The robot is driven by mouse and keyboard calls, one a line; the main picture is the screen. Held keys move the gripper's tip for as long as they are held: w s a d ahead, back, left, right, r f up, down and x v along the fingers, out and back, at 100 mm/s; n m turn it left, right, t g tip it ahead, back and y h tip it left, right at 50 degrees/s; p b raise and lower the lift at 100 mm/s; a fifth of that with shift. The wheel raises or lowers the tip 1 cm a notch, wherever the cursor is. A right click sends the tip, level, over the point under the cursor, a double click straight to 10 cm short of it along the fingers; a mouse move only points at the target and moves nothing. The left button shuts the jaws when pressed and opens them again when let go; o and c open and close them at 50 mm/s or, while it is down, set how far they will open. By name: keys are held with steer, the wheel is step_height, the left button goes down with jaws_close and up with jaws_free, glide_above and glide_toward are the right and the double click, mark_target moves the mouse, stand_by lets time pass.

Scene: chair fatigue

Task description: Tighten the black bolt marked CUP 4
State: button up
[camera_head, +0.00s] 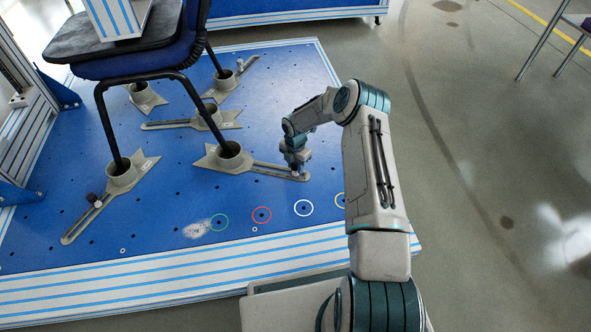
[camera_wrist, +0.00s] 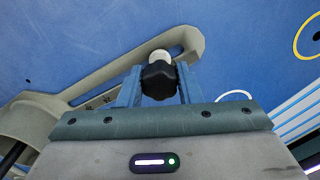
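The black bolt (camera_wrist: 159,80) has a lobed knob and a pale shank, and sits at the slot of a grey cup bracket (camera_wrist: 185,42). My gripper (camera_wrist: 160,82) has one finger on each side of the knob, and both appear to touch it. In the head view my gripper (camera_head: 297,168) is low over the right end of the front-middle cup's slotted arm (camera_head: 262,167); the bolt is mostly hidden there. A small label (camera_wrist: 100,102) on the bracket is too small to read.
A chair (camera_head: 125,70) stands with its legs in grey cups on the blue platform (camera_head: 180,200). Another black bolt (camera_head: 93,198) sits on the front-left cup's arm. Coloured rings, including a red ring (camera_head: 262,215), mark the platform's front. Grey floor lies open at right.

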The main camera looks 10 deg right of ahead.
jaws_close()
steer(key=m, duration=0.4)
steer(key=o, duration=0.7)
jaws_free()
steer(key=shift+o, duration=0.2)
step_height(320, 180, up, 14)
steer(key=p, duration=0.6)
